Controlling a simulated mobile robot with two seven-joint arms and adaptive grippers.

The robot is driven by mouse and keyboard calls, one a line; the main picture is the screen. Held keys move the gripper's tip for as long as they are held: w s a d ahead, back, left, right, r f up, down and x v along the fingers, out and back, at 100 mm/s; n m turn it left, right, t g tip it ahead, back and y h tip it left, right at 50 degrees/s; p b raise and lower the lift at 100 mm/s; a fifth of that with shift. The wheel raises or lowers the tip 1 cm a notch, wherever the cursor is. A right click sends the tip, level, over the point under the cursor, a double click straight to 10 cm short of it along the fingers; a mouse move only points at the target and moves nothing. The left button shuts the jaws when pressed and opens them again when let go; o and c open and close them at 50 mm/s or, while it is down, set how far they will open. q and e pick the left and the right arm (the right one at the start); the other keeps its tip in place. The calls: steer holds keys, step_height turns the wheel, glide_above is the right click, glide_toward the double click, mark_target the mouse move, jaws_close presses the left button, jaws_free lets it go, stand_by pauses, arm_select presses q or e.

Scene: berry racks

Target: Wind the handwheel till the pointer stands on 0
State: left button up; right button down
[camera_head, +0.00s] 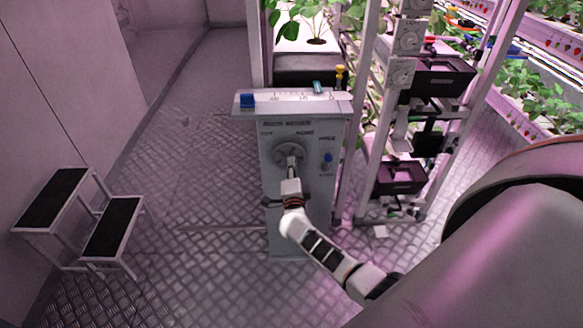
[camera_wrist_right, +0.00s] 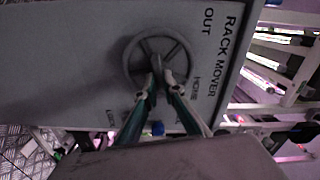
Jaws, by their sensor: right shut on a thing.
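The grey handwheel (camera_head: 278,152) is on the front of a grey cabinet (camera_head: 287,215) marked "RACK MOVER". In the right wrist view the handwheel (camera_wrist_right: 131,52) shows as a spoked ring, with "OUT" and "HOME" printed near it. My right gripper (camera_head: 290,163) reaches the wheel from the front. In the wrist view its fingertips (camera_wrist_right: 157,72) are together on the wheel near its hub, shut on it. A pale scale (camera_head: 290,97) with small marks runs along the cabinet top. A teal piece (camera_head: 318,87), perhaps the pointer, stands at its right part; its exact reading is too small to tell.
A blue block (camera_head: 247,101) sits at the scale's left end. A blue knob (camera_head: 328,158) is on the cabinet's right front. Plant racks (camera_head: 367,115) stand close behind and right. A step stool (camera_head: 110,228) stands at left. The floor between is clear.

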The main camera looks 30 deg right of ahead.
steer(key=shift+w+a+f+m+b, duration=0.1)
steer(key=shift+f+m+b, duration=0.15)
steer(key=shift+m+b, duration=1.75)
steer(key=shift+s+f+m+b, duration=0.15)
steer(key=shift+m+b, duration=0.3)
steer(key=shift+m, duration=3)
steer(key=shift+w+a+f+m+b, duration=0.25)
steer(key=shift+m+b, duration=1)
steer(key=shift+m, duration=1.5)
steer(key=shift+s+d, duration=0.1)
steer(key=shift+d, duration=0.05)
steer(key=c, duration=2.2)
jaws_free()
steer(key=shift+o, duration=0.2)
